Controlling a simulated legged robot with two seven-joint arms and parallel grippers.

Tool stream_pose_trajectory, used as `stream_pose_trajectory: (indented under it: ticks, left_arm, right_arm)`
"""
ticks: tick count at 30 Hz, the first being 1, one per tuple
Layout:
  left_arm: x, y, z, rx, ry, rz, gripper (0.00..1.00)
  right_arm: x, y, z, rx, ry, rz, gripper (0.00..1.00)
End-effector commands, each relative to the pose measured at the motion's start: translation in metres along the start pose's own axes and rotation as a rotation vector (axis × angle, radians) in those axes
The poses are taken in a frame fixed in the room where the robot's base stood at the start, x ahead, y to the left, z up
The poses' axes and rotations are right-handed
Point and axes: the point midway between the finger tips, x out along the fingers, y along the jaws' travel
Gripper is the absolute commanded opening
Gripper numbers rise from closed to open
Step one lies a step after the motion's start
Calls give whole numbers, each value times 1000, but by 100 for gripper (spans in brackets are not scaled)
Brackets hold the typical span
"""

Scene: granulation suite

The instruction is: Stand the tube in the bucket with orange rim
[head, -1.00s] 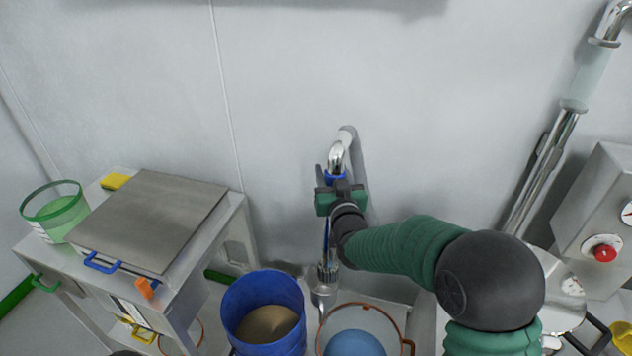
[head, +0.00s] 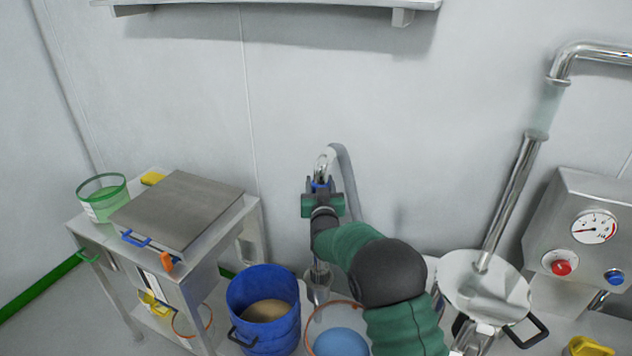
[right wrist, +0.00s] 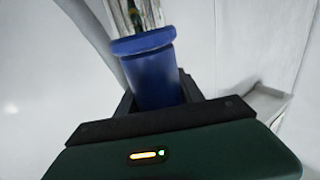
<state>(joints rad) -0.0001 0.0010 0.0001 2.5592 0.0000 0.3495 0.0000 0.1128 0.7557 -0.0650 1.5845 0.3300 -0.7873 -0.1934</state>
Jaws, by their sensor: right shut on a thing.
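The tube (head: 319,252) is a long steel wand with a bent top, a grey hose and a blue collar (right wrist: 157,75). It hangs close to upright. My right gripper (head: 321,186) is shut on the blue collar; the wrist view shows the collar between the fingers. The tube's wider lower end (head: 318,284) shows at the far side of the orange-rimmed bucket (head: 309,325). I cannot tell whether this end is over the rim or behind it. The clear bucket holds blue material (head: 341,343); its near side is cut off. My left gripper is not in view.
A blue bucket (head: 236,312) with tan powder stands left of the orange-rimmed one. Farther left is a steel table (head: 200,262) with a green-rimmed tub (head: 101,200). A steel funnel lid (head: 462,280) and a gauge panel (head: 572,225) stand at right.

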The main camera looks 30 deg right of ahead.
Motion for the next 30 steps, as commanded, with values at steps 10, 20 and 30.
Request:
stream_pose_trajectory:
  ticks: [10,20,30]
  left_arm:
    - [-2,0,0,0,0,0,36]
    - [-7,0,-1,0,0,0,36]
    - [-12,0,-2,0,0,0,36]
  right_arm:
    - [-45,20,-3,1,3,2,0]
    - [-89,36,-3,1,3,2,0]
    - [-131,53,-2,1,3,1,0]
